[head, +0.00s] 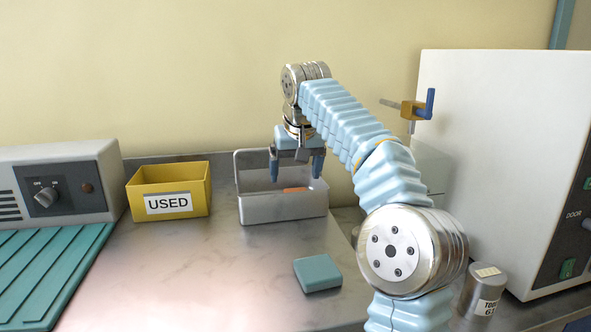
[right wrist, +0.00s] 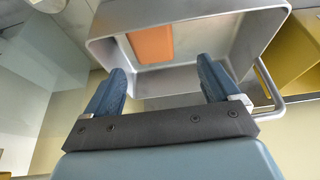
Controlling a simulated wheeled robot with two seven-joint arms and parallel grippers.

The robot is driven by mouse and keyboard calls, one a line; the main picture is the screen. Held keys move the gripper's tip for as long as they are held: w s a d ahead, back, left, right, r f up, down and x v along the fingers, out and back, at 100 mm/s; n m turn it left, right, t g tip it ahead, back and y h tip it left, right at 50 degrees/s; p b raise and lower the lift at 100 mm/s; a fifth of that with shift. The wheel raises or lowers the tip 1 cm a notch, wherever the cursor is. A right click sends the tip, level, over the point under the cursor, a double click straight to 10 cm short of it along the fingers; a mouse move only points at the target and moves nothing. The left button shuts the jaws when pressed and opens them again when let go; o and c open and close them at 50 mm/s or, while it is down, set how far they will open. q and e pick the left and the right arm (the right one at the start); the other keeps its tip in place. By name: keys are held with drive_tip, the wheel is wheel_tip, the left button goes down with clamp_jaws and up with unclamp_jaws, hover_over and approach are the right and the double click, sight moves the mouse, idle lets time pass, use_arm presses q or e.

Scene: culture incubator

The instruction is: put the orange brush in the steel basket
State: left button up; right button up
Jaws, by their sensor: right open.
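The steel basket (head: 283,209) stands on the worktop near the back wall, with a handle raised behind it. The orange brush (head: 296,190) lies inside it, and only a strip shows over the rim. In the right wrist view the brush (right wrist: 152,45) shows as a flat orange block against one wall of the basket (right wrist: 220,72). My right gripper (head: 297,172) is above the basket, fingers down and spread, with nothing between them. Its two blue fingers (right wrist: 162,80) also show apart in the wrist view, clear of the brush. My left gripper is not in view.
A yellow bin marked USED (head: 168,186) stands left of the basket. A teal block (head: 317,273) lies in front. A grey device (head: 58,185) and a ribbed teal mat (head: 45,265) are at left. A white incubator (head: 495,150) and a metal cylinder (head: 483,290) are at right.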

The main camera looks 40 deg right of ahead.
drive_tip(key=shift+r, duration=0.25)
drive_tip(key=p+v, duration=0.1)
drive_tip(key=v, duration=0.7)
drive_tip(key=shift+w+f, duration=0.1)
idle(1.4)
